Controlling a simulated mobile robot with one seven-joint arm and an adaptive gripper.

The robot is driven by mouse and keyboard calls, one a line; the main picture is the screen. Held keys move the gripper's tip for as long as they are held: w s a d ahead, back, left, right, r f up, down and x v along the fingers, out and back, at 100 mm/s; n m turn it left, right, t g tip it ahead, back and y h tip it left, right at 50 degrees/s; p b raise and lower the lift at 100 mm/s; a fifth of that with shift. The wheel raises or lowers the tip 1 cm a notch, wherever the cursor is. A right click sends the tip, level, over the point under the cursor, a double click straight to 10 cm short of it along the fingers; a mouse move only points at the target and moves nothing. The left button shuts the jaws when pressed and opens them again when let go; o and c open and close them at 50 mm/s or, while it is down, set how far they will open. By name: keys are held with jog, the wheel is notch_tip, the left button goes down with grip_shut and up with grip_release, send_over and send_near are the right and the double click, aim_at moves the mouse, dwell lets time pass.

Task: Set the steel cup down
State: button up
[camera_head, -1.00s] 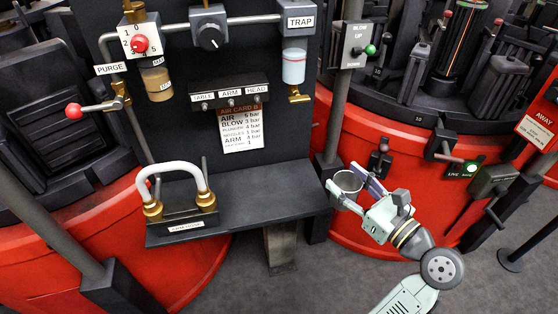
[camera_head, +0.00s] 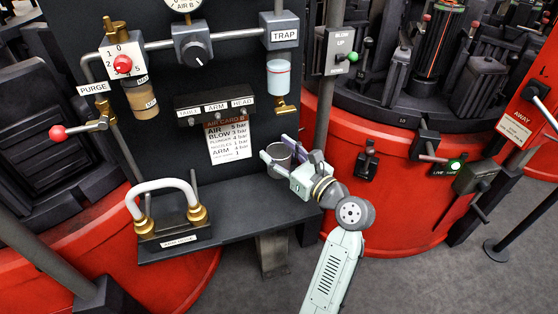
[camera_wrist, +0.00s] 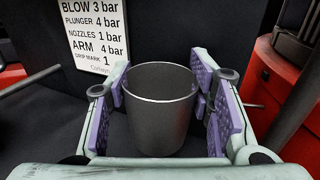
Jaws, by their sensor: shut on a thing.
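The steel cup (camera_head: 281,155) is a plain grey cup, upright, with its open rim facing up. It also shows in the middle of the wrist view (camera_wrist: 160,112). My gripper (camera_head: 277,162) is shut on the cup, with its purple finger pads (camera_wrist: 222,108) on both sides of it. The cup is over the right part of the dark shelf (camera_head: 245,212), in front of the upright panel. I cannot tell whether the cup's base touches the shelf.
A white hose (camera_head: 164,186) with brass ends stands on the shelf's left. The card (camera_head: 229,137) hangs on the panel behind. A brass drain tap (camera_head: 285,105) under the trap is above the cup. The shelf's middle is bare. Red machines stand either side.

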aim_at(279, 163)
jog(key=shift+f, duration=1.75)
jog(key=shift+f, duration=0.15)
jog(key=o, duration=1.2)
jog(key=b+v, duration=0.1)
jog(key=v, duration=1.1)
